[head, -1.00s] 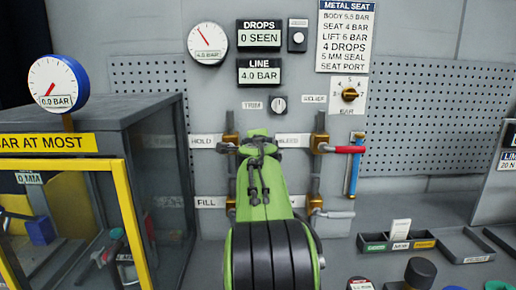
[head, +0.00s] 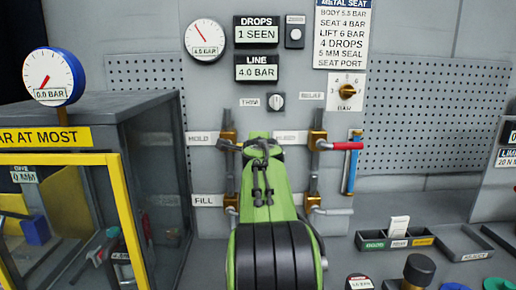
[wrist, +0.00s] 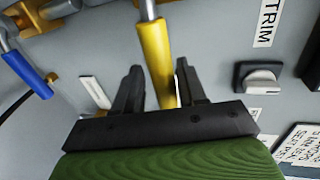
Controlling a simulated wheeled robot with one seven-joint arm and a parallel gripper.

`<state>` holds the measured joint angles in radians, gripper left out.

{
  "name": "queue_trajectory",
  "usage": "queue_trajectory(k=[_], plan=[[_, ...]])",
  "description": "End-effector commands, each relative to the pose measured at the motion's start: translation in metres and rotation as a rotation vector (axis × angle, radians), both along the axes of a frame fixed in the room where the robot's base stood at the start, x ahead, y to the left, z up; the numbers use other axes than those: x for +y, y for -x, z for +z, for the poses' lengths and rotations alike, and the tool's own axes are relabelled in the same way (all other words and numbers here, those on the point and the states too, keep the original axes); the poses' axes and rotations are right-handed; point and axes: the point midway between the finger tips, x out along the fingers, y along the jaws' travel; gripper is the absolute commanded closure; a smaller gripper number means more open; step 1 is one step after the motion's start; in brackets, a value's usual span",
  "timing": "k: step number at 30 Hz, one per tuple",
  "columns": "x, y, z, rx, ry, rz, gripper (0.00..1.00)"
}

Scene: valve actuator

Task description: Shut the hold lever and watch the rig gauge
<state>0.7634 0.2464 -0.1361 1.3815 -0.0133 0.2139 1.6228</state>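My gripper's fingers stand either side of a yellow lever handle (wrist: 154,55) in the wrist view. The gripper (wrist: 158,82) looks open, with a gap on the handle's left; I cannot tell whether the right finger touches. A blue-rimmed gauge (head: 52,77) at left reads 0.0 BAR. I cannot tell which is the rig gauge.
The DROPS display (head: 256,30) reads 1 SEEN and the LINE display (head: 256,68) reads 4.0 BAR. A red handle (head: 347,146) lies horizontal right of my arm. A blue handle (wrist: 27,72) and a TRIM knob (wrist: 260,77) flank the gripper. A yellow-framed case (head: 128,205) stands left.

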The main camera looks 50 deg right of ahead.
Motion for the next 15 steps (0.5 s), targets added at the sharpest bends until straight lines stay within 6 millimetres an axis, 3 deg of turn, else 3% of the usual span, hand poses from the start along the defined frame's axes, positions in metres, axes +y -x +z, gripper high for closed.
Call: queue_trajectory(k=[10, 15], plan=[[0.002, 0.002, 0.004, -0.003, 0.007, 0.000, 0.53], [0.026, 0.021, 0.012, -0.006, 0.008, 0.002, 0.53]])
